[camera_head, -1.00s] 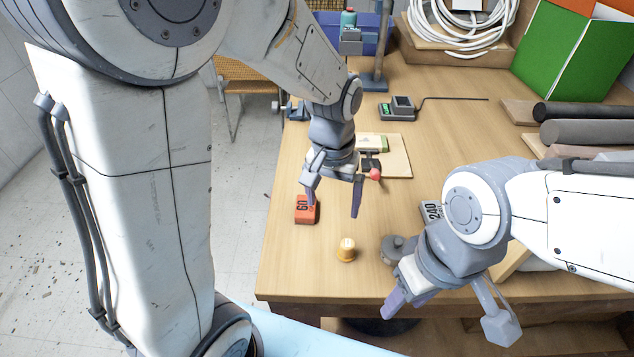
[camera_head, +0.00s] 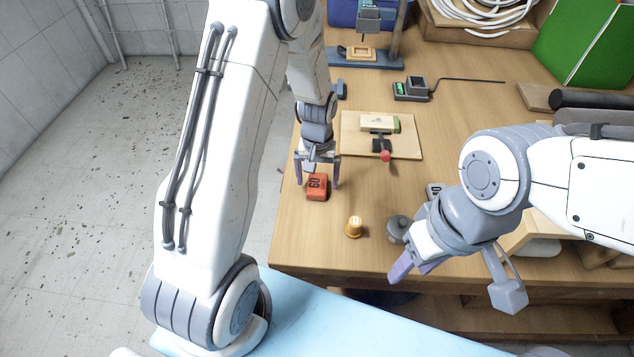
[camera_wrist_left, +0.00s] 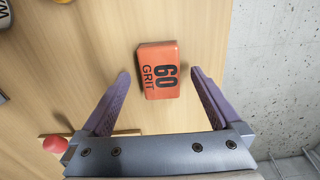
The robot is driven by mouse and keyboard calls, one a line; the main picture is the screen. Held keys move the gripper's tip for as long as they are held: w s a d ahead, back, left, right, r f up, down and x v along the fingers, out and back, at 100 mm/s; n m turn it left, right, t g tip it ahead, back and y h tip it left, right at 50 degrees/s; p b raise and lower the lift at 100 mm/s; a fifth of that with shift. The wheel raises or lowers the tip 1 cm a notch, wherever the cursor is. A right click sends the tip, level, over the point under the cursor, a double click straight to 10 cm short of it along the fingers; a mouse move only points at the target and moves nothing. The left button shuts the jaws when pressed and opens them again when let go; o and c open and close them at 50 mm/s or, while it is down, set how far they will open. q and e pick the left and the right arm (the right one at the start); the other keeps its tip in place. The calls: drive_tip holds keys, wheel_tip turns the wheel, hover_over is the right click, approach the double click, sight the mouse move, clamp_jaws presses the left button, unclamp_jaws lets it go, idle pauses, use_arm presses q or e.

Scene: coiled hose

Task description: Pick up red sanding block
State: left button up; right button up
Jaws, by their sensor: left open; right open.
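The red sanding block (camera_head: 317,188), marked "60", lies on the wooden table near its left edge. In the left wrist view the block (camera_wrist_left: 159,70) shows "60 GRIT" and sits between and slightly beyond the fingertips, with gaps on both sides. My left gripper (camera_head: 317,184) is open and empty, pointing down over the block; its purple fingers also show in the left wrist view (camera_wrist_left: 160,74). My right gripper (camera_head: 416,268) is open and empty near the table's front edge, with its fingers partly overlapping in view.
A small yellow-orange object (camera_head: 354,227) and a grey round object (camera_head: 397,229) stand right of the block. A wooden board (camera_head: 408,148) with a clamp-like tool and red knob lies behind. The table's left edge is close to the block. Bare table lies between.

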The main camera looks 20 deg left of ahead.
sight(322, 185)
use_arm(q)
drive_tip(key=shift+f, duration=0.85)
drive_tip(key=c, duration=1.5)
drive_tip(key=shift+w+r, duration=0.1)
drive_tip(key=shift+r, duration=0.45)
drive_tip(key=r, duration=0.1)
drive_tip(key=d+r+b, duration=0.1)
drive_tip(key=r, duration=0.1)
drive_tip(key=shift+d+r+b, duration=0.1)
drive_tip(key=shift+r+b, duration=0.2)
drive_tip(key=s+d+r, duration=0.1)
drive_tip(key=d+r, duration=0.1)
drive_tip(key=d, duration=0.1)
drive_tip(key=s+d+r+b, duration=0.1)
drive_tip(key=d+r, duration=0.1)
drive_tip(key=d, duration=0.1)
drive_tip(key=s+d+r+b, duration=0.1)
drive_tip(key=d+r, duration=0.1)
drive_tip(key=d, duration=0.2)
drive_tip(key=shift+r, duration=0.2)
